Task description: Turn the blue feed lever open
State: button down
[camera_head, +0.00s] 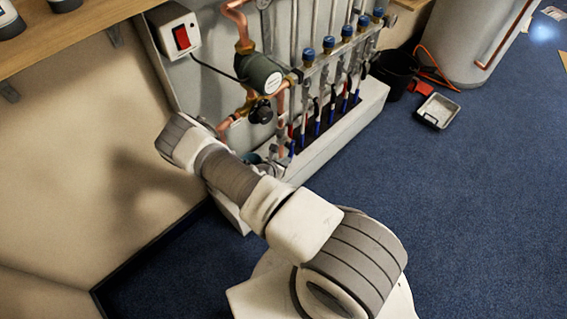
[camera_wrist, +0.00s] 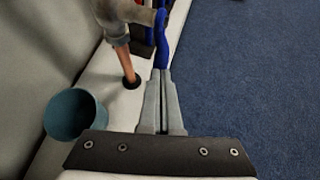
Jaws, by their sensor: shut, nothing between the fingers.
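In the wrist view the blue lever (camera_wrist: 161,40) runs down from a grey metal valve body at the top of the picture. My gripper (camera_wrist: 163,74) is shut with nothing between its fingers. Its fingertips are right at the lower end of the lever in the picture; I cannot tell whether they touch it. In the head view my arm reaches toward the near end of the manifold, and my gripper is hidden there. I cannot pick out this lever for sure in the head view.
A teal cup (camera_wrist: 75,113) stands left of my fingers. A copper pipe (camera_wrist: 125,65) enters the white plinth beside the lever. In the head view a green pump (camera_head: 259,73) and a row of blue-capped valves (camera_head: 328,42) stand above.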

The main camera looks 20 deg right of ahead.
jog(key=shift+w+d+f+p, duration=0.2)
jog(key=shift+d+f, duration=0.2)
jog(key=shift+f, duration=0.15)
jog(key=shift+w+d+f+p, duration=0.1)
jog(key=shift+d+f+p, duration=0.1)
jog(key=shift+d+f, duration=0.25)
jog(key=shift+a, duration=0.1)
